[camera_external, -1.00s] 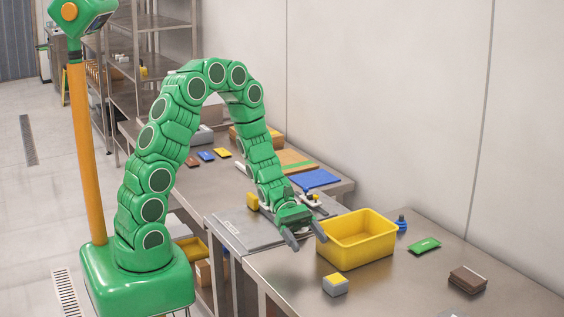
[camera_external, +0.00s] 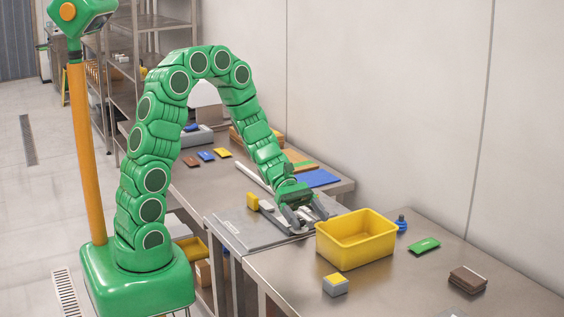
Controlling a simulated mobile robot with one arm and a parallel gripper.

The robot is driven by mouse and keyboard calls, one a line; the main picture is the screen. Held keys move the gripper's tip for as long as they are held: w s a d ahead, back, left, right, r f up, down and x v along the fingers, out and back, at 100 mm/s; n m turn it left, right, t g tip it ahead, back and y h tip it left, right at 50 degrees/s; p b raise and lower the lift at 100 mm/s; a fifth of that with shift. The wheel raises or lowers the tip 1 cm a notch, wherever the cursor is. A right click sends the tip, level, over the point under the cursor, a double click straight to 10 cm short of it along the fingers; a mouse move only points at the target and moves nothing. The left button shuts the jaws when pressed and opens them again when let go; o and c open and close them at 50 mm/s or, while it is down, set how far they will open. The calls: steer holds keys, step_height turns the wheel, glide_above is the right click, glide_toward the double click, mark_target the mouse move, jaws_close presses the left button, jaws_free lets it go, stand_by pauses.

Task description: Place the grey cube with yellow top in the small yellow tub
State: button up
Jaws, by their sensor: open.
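The grey cube with yellow top (camera_external: 335,285) sits on the steel table near its front edge, in front of the yellow tub. The yellow tub (camera_external: 356,250) stands on the same table, and the part of its inside that shows looks empty. My gripper (camera_external: 303,224) is open, fingers pointing down, to the left of the tub and beyond the cube. It is over the grey flat device on the table and apart from both cube and tub.
A small blue object (camera_external: 401,223), a green packet (camera_external: 424,246) and a brown block (camera_external: 468,279) lie right of the tub. A small yellow block (camera_external: 252,201) is by the grey device (camera_external: 240,228).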

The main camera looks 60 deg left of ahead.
steer(key=s+d+m+g+y, duration=0.45)
steer(key=s+d+m, duration=0.2)
steer(key=m, duration=1.05)
steer(key=n+t+y, duration=0.5)
steer(key=n+y, duration=0.4)
steer(key=n, duration=2.6)
glide_above(336, 279)
steer(key=shift+g, duration=0.25)
steer(key=f, duration=0.7)
steer(key=shift+w+d+f, duration=0.1)
steer(key=shift+w+d, duration=0.1)
steer(key=shift+w, duration=0.05)
steer(key=f, duration=0.4)
steer(key=shift+s+a, duration=0.25)
steer(key=shift+a, duration=0.05)
steer(key=shift+f, duration=0.6)
steer(key=c, duration=1.2)
